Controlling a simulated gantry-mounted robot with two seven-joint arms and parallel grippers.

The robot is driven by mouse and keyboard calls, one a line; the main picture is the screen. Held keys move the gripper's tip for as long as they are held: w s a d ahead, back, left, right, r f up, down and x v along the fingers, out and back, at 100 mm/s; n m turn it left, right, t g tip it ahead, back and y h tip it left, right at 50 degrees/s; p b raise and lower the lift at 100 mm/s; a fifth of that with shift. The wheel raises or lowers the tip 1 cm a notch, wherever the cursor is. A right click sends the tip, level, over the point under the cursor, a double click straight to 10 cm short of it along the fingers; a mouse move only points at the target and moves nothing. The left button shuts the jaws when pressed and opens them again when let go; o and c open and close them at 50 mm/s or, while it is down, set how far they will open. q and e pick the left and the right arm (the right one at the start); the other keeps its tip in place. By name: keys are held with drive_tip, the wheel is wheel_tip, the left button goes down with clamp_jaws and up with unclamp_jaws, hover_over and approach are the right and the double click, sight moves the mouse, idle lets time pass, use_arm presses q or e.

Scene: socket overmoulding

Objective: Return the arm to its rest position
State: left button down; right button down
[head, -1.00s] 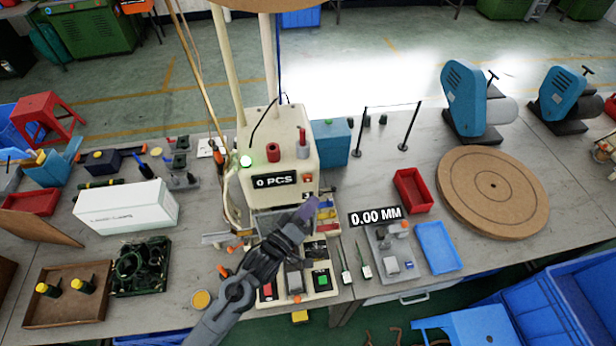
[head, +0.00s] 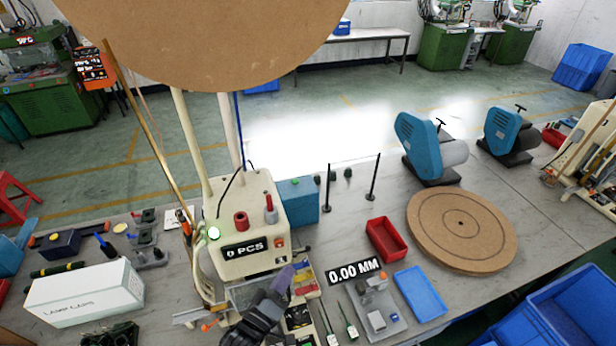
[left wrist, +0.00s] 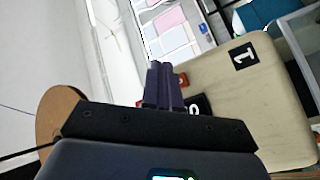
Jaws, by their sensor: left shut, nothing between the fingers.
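My left gripper (head: 284,277) shows in the head view at the lower middle, its dark wrist entering from the bottom edge. Its purple fingers are in front of the cream moulding machine (head: 250,200), just below the "0 PCS" display (head: 243,249). Whether they touch the machine cannot be told. In the left wrist view the two fingers (left wrist: 165,80) are together with nothing between them. The machine's cream panel with a "1" label (left wrist: 243,54) lies beyond them to the right. My right gripper is in neither view.
A grey fixture (head: 377,308), red bin (head: 386,240) and blue tray (head: 420,294) lie right of the gripper. Two thin black posts (head: 373,178) stand behind. A white box (head: 84,298) is on the left. A round brown board (head: 462,228) lies at the right.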

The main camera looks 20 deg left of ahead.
use_arm(q)
drive_tip(key=s+a+f+m+g+y+p, duration=0.1)
drive_tip(key=s+m+g, duration=0.3)
drive_tip(key=s, duration=0.9)
drive_tip(key=s+a+m+g+y+p, duration=0.3)
drive_tip(key=s+a+m+g, duration=0.1)
drive_tip(key=s+g, duration=0.6)
drive_tip(key=s+m, duration=0.1)
drive_tip(key=s, duration=0.2)
drive_tip(key=shift+s+a+f+g+p, duration=0.2)
drive_tip(key=shift+a+f+g+p, duration=0.1)
drive_tip(key=shift+f+g, duration=0.1)
